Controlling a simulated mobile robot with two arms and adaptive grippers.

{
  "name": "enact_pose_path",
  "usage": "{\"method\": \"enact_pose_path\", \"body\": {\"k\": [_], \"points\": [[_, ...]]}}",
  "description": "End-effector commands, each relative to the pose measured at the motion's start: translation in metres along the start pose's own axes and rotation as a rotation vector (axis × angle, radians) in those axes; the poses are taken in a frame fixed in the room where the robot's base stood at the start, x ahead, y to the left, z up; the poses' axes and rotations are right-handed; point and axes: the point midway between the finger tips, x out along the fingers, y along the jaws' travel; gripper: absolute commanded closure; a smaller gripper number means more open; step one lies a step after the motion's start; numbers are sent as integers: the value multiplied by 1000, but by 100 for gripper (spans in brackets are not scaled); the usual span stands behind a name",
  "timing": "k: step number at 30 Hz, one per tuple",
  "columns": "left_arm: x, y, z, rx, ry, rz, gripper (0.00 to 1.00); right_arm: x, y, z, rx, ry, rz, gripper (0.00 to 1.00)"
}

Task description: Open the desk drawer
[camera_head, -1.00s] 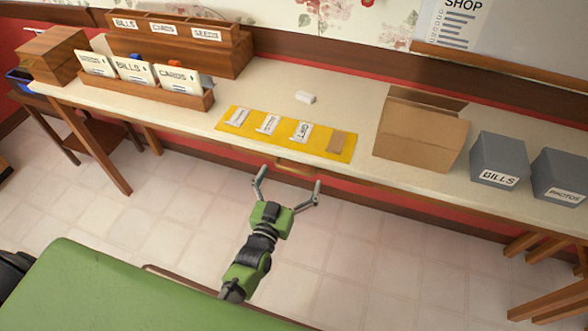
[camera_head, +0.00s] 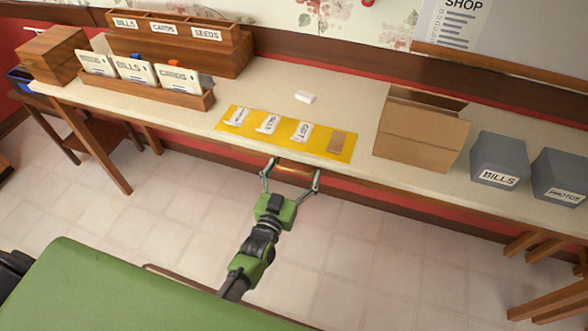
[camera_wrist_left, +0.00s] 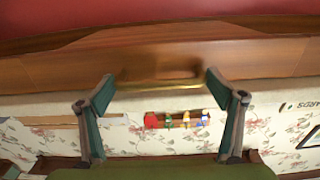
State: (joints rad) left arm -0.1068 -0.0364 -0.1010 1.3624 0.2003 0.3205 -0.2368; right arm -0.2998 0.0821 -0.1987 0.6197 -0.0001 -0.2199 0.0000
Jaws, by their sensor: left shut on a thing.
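The desk drawer's wooden front (camera_wrist_left: 60,70) lies under the front edge of the desk in the left wrist view. Its handle (camera_wrist_left: 160,84), with a brass-coloured edge, sits between my left fingertips. My left gripper (camera_head: 293,171) is at the desk's front edge in the head view, one finger at each end of the handle. In the left wrist view its fingers (camera_wrist_left: 160,80) are far apart and shut on the handle's two ends. The drawer looks closed, its front about in line with the desk edge. My right gripper is in neither view.
On the desk (camera_head: 347,98) lie a yellow mat (camera_head: 222,126) with labelled packets, an open cardboard box (camera_head: 420,138) and grey boxes (camera_head: 498,158). Wooden organizers (camera_head: 180,40) stand at the left. A green surface (camera_head: 120,290) is at the lower left. Tiled floor before the desk is free.

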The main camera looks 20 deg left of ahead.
Motion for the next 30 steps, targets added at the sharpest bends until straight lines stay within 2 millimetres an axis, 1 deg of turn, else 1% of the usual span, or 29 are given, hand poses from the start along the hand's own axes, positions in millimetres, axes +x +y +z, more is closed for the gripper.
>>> {"method": "enact_pose_path", "body": {"k": [5,8,15,21,27,30], "points": [[-22,0,-2,3,-3,1,54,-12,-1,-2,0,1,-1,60],[-43,0,-2,2,-6,2,54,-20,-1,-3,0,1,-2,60],[-104,0,-2,2,-7,1,54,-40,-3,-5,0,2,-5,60],[-151,0,-1,1,-5,1,54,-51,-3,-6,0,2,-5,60],[-185,0,-1,2,-3,1,54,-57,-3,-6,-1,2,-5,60],[-197,0,-1,2,-1,1,54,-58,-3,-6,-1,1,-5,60]]}}
